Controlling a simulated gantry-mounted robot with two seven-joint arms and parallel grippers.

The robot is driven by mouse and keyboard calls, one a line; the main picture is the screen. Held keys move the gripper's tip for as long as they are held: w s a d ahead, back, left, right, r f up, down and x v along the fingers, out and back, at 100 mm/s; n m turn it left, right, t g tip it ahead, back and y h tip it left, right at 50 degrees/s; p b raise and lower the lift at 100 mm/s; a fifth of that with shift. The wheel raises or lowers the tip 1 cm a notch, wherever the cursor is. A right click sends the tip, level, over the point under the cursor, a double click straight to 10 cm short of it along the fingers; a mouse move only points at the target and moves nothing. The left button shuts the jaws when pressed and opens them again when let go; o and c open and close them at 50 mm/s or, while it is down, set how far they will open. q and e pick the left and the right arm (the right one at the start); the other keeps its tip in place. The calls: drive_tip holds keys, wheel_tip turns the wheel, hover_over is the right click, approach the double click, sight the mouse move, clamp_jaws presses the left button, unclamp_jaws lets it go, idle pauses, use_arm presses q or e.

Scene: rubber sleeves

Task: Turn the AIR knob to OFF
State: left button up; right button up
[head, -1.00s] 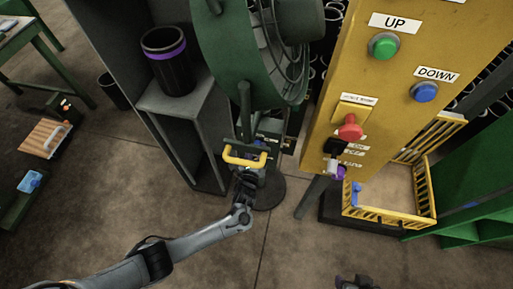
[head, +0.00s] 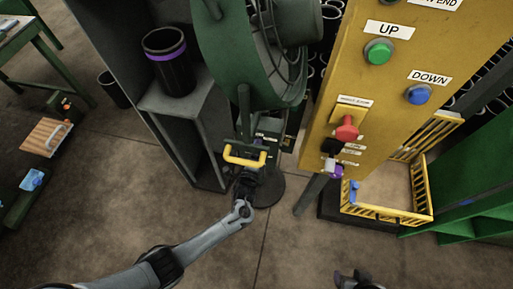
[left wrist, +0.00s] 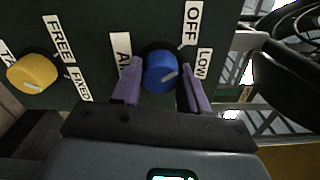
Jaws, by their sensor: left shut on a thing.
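The blue AIR knob (left wrist: 160,72) sits on a dark green panel in the left wrist view, with a pale pointer mark slanting up to the right. The partly covered AIR label (left wrist: 122,52) is at its left, with OFF (left wrist: 192,22) and LOW (left wrist: 203,63) labels at its right. My left gripper (left wrist: 161,85) is shut on the knob, one purple finger on each side. In the head view my left gripper (head: 247,180) is at the small panel below the green fan-like machine; the knob is not clear there. A dark part of my right arm (head: 355,279) shows at the bottom edge.
A yellow knob (left wrist: 33,73) with FREE and FIXED labels sits left of the blue one. A yellow handle (head: 245,156) is just above my left gripper in the head view. A yellow control post (head: 395,60) and yellow basket (head: 430,190) stand to the right. Floor in front is clear.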

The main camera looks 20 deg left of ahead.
use_arm(q)
drive_tip(key=shift+n, duration=1)
drive_tip(key=o, duration=1.1)
drive_tip(key=shift+c, duration=0.2)
drive_tip(key=s+d+p, duration=0.1)
drive_tip(key=s+p, duration=0.2)
drive_tip(key=s, duration=0.7)
drive_tip(key=shift+s+d, duration=0.2)
drive_tip(key=shift+s, duration=0.15)
